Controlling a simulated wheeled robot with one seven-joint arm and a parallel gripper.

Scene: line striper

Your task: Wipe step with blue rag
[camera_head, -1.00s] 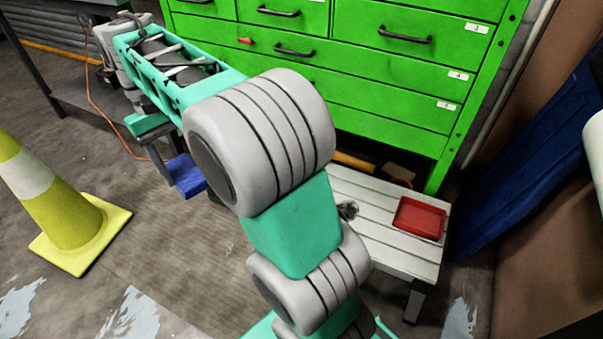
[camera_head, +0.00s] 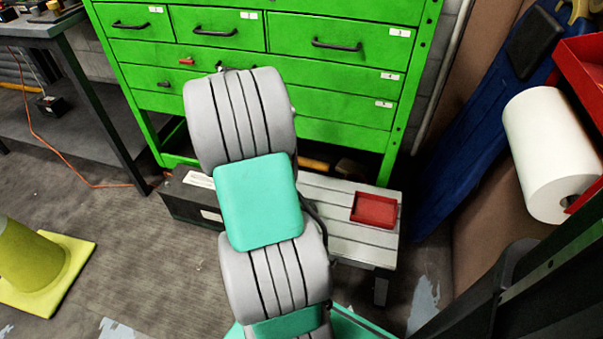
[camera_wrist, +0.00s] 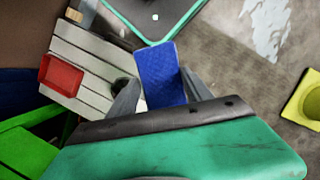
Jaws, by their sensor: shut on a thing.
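The step (camera_head: 345,245) is a low, pale grey slatted bench in front of the green cabinet. It also shows at the left of the wrist view (camera_wrist: 85,42). The blue rag (camera_wrist: 163,72) is a flat blue rectangle between the fingers of my gripper (camera_wrist: 160,92), which is shut on it. In the wrist view the rag is to the right of the step; I cannot tell its height or whether it touches anything. In the head view my arm hides the gripper, the rag and the left part of the step.
A red tray (camera_head: 374,209) lies on the step, and a dark small item (camera_wrist: 121,86) shows near the step's edge. The green cabinet (camera_head: 330,80) stands behind. A yellow cone (camera_head: 35,265) is at left, a paper roll (camera_head: 545,150) at right. Open floor (camera_head: 110,220) lies left.

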